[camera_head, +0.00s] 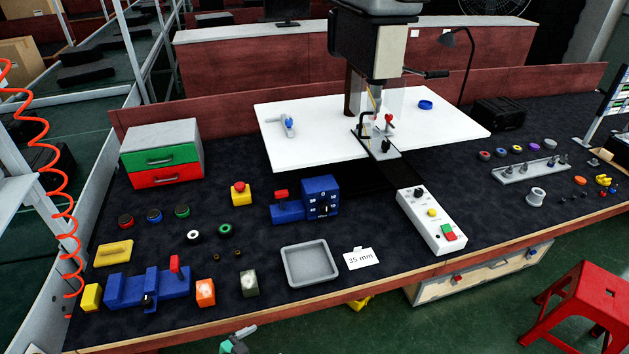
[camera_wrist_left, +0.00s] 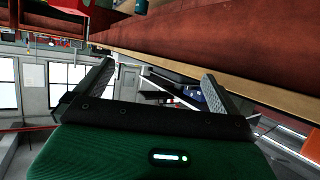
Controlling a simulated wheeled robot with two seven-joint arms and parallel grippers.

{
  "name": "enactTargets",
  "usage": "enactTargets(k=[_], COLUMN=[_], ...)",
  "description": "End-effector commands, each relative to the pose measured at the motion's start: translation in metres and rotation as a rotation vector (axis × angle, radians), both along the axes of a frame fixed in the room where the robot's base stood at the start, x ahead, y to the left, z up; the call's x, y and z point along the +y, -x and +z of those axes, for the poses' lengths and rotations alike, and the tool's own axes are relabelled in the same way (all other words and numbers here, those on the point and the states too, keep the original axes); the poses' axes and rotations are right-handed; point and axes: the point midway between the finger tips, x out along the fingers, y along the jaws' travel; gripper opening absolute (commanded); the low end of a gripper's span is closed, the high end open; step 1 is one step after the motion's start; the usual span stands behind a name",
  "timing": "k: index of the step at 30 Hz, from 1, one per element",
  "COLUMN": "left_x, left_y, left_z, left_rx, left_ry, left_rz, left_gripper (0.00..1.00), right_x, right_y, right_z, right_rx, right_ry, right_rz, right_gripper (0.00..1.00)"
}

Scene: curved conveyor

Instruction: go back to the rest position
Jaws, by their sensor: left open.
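My left gripper (camera_wrist_left: 157,70) is open, with its two fingers wide apart and nothing between them in the left wrist view. Its green body fills the bottom of that view. A small green and grey part, which looks like my left gripper (camera_head: 241,335), shows at the bottom edge of the head view, in front of the bench's front edge and off the worktop. My right gripper is in neither view.
The dark bench (camera_head: 370,250) carries a grey tray (camera_head: 310,279), blue fixtures (camera_head: 320,197), a control box (camera_head: 432,220) and a press (camera_head: 375,50). A red stool (camera_head: 585,295) stands at right. The bench edge (camera_wrist_left: 190,68) runs close above my left fingers.

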Motion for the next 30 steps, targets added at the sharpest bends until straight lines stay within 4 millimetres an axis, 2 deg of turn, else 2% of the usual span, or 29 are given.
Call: enactTargets(k=[1,3,5,6,8,11,12,14,15,18,22,25,30], left_x=[0.014,0.037,0.056,0.067,0.081,0.100,0.105,0.111,0.113,0.115,0.113,0.110,0.109], left_y=[0.015,0.037,0.062,0.082,0.113,0.174,0.200,0.240,0.267,0.329,0.388,0.414,0.426], left_z=[-0.033,-0.073,-0.107,-0.129,-0.158,-0.203,-0.218,-0.239,-0.251,-0.272,-0.286,-0.290,-0.292], left_rx=[0.034,0.082,0.140,0.184,0.256,0.390,0.448,0.538,0.598,0.734,0.865,0.924,0.950], left_ry=[-0.023,-0.079,-0.137,-0.176,-0.236,-0.334,-0.369,-0.420,-0.450,-0.509,-0.553,-0.567,-0.575], left_rz=[0.092,0.210,0.298,0.347,0.409,0.481,0.501,0.522,0.530,0.534,0.523,0.511,0.505], left_gripper=[1.00,1.00,1.00,1.00,1.00,1.00,1.00,1.00,1.00,1.00,1.00,1.00,1.00], right_x=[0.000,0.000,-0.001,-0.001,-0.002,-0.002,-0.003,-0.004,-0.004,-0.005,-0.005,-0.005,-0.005], right_y=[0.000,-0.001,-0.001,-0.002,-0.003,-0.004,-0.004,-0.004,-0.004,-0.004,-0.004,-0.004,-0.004], right_z=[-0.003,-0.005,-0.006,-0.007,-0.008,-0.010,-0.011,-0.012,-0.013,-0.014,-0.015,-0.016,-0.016], right_rx=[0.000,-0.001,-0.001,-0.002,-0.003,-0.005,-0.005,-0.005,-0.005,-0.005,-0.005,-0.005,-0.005], right_ry=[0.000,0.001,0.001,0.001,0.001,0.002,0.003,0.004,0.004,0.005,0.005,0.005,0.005], right_rz=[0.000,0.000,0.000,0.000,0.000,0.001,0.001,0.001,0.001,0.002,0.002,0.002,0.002], right_gripper=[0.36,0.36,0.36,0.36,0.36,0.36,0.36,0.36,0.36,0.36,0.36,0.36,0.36])
